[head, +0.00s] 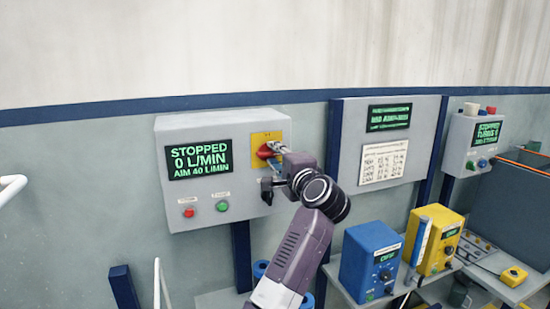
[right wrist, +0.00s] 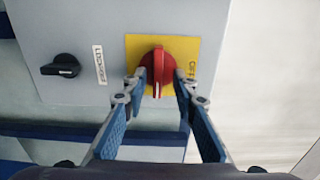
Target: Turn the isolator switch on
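The isolator switch is a red rotary knob (head: 264,152) on a yellow plate (head: 259,138), at the upper right of a grey control box (head: 205,132). In the right wrist view the red knob (right wrist: 157,68) is centred on its yellow plate (right wrist: 185,47), with an "OFF" label beside it. My right gripper (right wrist: 161,80) is open, with one fingertip on each side of the knob. Its fingertips are very close to the knob; contact is unclear. In the head view my right gripper (head: 275,152) partly hides the knob. My left gripper is not in view.
The box's display (head: 199,157) reads "STOPPED 0 L/MIN, AIM 40 L/MIN". Below are a red button (head: 188,212) and a green button (head: 222,206). A black knob (right wrist: 61,67) is near the switch. Blue (head: 370,262) and yellow (head: 433,238) units stand on a right-hand shelf.

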